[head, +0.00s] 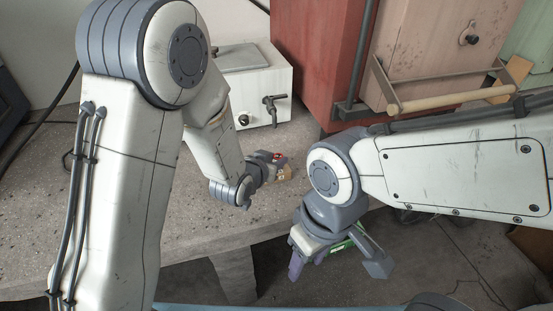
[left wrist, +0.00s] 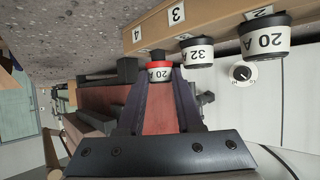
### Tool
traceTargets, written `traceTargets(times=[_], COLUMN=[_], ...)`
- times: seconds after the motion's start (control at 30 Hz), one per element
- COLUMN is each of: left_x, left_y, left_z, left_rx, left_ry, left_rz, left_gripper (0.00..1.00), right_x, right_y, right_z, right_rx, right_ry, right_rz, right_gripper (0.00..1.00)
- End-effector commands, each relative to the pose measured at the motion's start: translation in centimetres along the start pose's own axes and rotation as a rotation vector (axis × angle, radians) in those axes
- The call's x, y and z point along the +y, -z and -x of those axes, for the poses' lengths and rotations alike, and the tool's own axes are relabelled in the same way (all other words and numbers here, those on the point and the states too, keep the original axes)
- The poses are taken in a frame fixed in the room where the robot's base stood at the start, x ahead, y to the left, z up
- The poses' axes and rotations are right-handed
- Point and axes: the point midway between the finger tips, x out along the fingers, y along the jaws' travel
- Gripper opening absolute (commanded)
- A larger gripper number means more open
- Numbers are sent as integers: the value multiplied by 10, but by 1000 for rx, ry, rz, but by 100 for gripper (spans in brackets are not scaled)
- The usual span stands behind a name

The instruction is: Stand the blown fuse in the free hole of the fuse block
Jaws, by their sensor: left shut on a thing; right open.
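The blown fuse (left wrist: 158,73), with a red band and a "20 A" label, is between the tips of my left gripper (left wrist: 158,82), which is shut on it. The tan fuse block (left wrist: 152,36), numbered 2, 3 and 4, lies along the top of the left wrist view. The fuse is at the block's edge near number 4; I cannot tell whether it is in a hole. In the head view the block (head: 285,174) is small and partly hidden by my left gripper (head: 274,161). My right gripper (head: 336,264) is open, off the bench front.
A white box with a tap (head: 265,85) stands behind the block. A red cabinet (head: 318,55) and a pinkish cabinet with a rail (head: 440,50) stand at the back right. The concrete bench (head: 205,235) is bare in front of the block.

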Motion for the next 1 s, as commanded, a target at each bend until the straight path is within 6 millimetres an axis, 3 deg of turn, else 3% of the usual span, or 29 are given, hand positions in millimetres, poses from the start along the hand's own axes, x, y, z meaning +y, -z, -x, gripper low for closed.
traceTargets(times=[0.87,0.9,0.97,1.0], left_x=[0,0,0,0], left_y=[-10,-11,-11,-11], left_z=[-5,-5,-5,-5], left_rx=[-2,-2,-3,-3], left_ry=[0,0,0,1], left_rz=[0,0,1,1], left_gripper=[0,46,69,70], right_x=[1,1,1,1], right_y=[-1,-1,-1,-1], right_z=[-11,-11,-11,-11], right_rx=[0,0,0,0], right_ry=[0,0,0,0], right_rz=[0,0,0,0], right_gripper=[50,50,50,50])
